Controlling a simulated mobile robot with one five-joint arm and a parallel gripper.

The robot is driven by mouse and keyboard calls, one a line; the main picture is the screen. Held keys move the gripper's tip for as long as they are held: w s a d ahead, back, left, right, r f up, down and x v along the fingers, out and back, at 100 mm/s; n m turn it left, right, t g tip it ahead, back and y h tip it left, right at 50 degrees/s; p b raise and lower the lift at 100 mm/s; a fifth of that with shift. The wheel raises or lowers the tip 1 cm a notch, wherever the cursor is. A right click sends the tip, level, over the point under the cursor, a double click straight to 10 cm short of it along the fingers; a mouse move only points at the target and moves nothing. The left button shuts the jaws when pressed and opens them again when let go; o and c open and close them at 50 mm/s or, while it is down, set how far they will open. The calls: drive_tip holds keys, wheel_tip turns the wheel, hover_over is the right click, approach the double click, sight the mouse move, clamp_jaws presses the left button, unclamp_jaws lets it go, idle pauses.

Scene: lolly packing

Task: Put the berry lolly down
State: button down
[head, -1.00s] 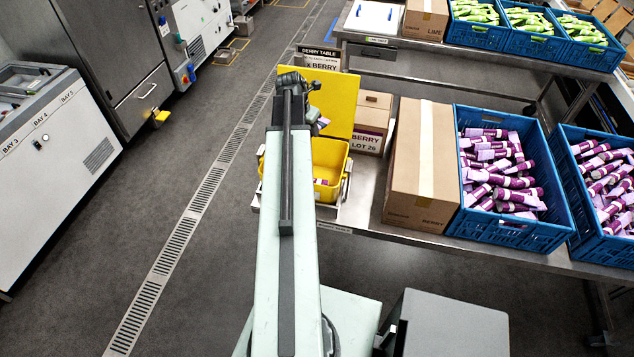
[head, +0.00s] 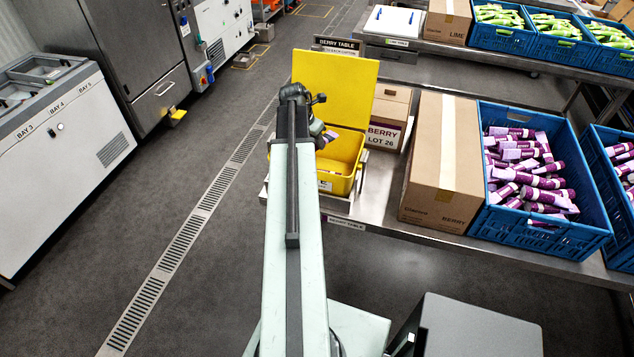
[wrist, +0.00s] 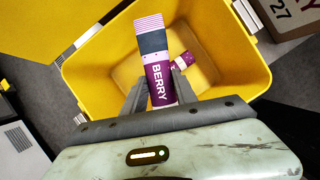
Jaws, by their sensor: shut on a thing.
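The berry lolly (wrist: 157,75) is a purple tube with "BERRY" lettering, a dark band and a pale striped end, seen in the wrist view. My gripper (wrist: 158,90) is shut on it, one finger on each side, and holds it above the open yellow bin (wrist: 228,82). Another purple lolly (wrist: 187,61) lies in the bin, partly behind the held one. In the head view my gripper (head: 325,136) is over the yellow bin (head: 345,183), and the held lolly is mostly hidden by my arm.
The bin's yellow lid (head: 335,85) stands open at the back. A "BERRY LOT 26" box (head: 388,110) and a large carton (head: 437,165) stand to its right. Blue crates of purple lollies, including the nearer crate (head: 540,235), stand farther right on the steel table (head: 400,232).

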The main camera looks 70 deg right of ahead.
wheel_tip(320, 180, down, 10)
drive_tip(key=b, duration=0.9)
drive_tip(key=shift+r, duration=0.15)
drive_tip(key=shift+f+b, duration=0.65)
drive_tip(key=shift+b, duration=0.2)
drive_tip(key=c, duration=1)
unclamp_jaws()
drive_tip(key=shift+o, duration=0.2)
drive_tip(key=shift+r, duration=0.15)
